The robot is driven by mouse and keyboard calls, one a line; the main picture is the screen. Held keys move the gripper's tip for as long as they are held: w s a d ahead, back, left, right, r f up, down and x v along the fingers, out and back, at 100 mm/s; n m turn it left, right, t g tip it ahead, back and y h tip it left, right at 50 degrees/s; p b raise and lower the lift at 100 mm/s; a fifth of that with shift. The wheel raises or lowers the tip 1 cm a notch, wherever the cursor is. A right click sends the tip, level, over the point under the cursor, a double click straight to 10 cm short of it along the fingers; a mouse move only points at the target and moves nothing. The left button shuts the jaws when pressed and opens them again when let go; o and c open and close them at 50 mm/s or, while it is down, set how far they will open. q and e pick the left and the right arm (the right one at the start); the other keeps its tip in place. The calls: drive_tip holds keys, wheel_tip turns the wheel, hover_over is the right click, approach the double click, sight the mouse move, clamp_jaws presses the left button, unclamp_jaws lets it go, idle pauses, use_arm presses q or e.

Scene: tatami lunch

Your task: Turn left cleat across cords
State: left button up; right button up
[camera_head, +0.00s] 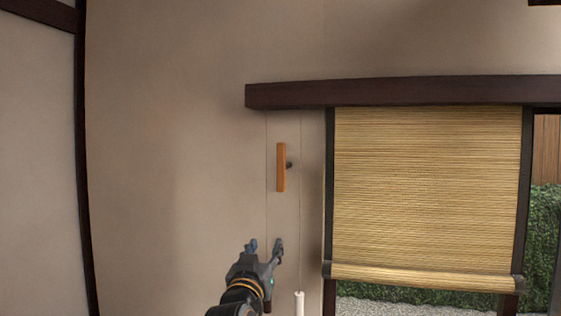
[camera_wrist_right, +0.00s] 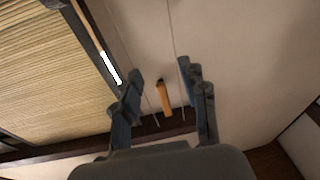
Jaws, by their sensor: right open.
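The left cleat (camera_head: 281,167) is an orange-brown wooden bar on the wall, left of the blind. It stands upright, roughly in line with the cords. Two thin cords (camera_head: 266,222) hang down the wall, one to each side of it. My right gripper (camera_head: 265,244) is open and empty, below the cleat and apart from it. In the right wrist view the cleat (camera_wrist_right: 164,98) shows between the open fingers, farther off. My left gripper is not in view.
A woven blind (camera_head: 430,190) hangs right of the cleat under a dark wooden beam (camera_head: 400,92). A white-tipped rod (camera_head: 299,303) hangs just right of my right gripper. The wall to the left is bare up to a dark post (camera_head: 82,150).

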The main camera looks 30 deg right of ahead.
sight(280, 161)
wheel_tip(280, 161, up, 13)
drive_tip(key=s+m+h, duration=0.1)
drive_tip(key=m+h, duration=0.1)
drive_tip(key=h, duration=0.1)
drive_tip(key=shift+h, duration=0.4)
drive_tip(key=p+x, duration=0.2)
drive_tip(key=x, duration=0.2)
drive_tip(key=p+x, duration=0.2)
drive_tip(key=x, duration=0.2)
drive_tip(key=p+x, duration=0.2)
drive_tip(key=x, duration=0.2)
drive_tip(key=shift+a+r, duration=0.15)
drive_tip(key=shift+r, duration=0.15)
drive_tip(key=shift+w+d+r, duration=0.1)
drive_tip(key=shift+w+d, duration=0.3)
drive_tip(key=shift+d, duration=0.05)
clamp_jaws()
